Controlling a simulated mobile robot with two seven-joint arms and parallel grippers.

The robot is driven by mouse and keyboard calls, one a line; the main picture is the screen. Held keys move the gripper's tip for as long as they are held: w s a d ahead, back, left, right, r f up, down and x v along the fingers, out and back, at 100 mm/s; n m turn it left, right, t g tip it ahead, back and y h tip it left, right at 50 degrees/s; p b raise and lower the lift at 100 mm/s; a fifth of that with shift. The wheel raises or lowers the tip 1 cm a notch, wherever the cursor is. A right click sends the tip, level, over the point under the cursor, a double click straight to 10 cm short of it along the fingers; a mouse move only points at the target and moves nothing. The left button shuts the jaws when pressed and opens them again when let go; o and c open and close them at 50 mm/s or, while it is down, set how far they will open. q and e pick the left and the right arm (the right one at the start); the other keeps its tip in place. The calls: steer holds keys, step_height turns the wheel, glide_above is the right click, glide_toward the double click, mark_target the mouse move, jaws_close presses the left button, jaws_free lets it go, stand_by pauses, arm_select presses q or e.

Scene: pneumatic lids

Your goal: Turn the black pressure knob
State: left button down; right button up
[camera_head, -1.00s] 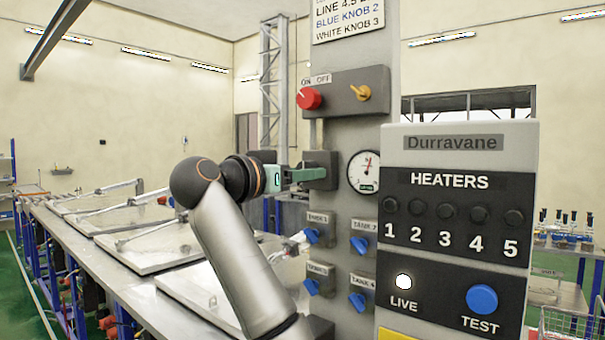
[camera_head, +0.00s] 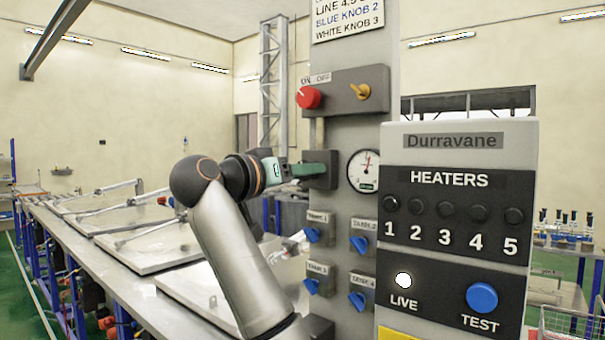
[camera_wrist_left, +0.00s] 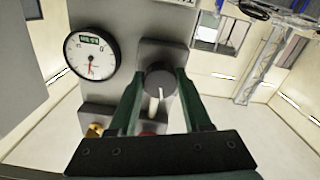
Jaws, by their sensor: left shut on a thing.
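The black pressure knob (camera_wrist_left: 159,78) shows in the left wrist view as a round dark knob with a white pointer line, on a grey block (camera_wrist_left: 163,52). My left gripper (camera_head: 306,171) reaches the block (camera_head: 328,160) on the panel from the left. Its two green fingers (camera_wrist_left: 156,90) lie on either side of the knob and are shut on it. In the head view the fingers and block hide the knob. The round white pressure gauge (camera_head: 360,183) is just right of the block; it also shows in the wrist view (camera_wrist_left: 82,68). My right gripper is not in view.
Above the block is a box with a red knob (camera_head: 308,97) and a yellow knob (camera_head: 360,91). Below are several blue tank knobs (camera_head: 312,235). The heater panel (camera_head: 456,240) stands close at the right. A long bench with lids (camera_head: 130,212) lies at the left.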

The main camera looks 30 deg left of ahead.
arm_select(q)
steer(key=shift+n, duration=1.5)
steer(key=shift+c, duration=1.7)
jaws_free()
steer(key=s+a+b, duration=0.1)
steer(key=s+b, duration=0.5)
steer(key=s, duration=0.6)
steer(key=shift+s, duration=0.25)
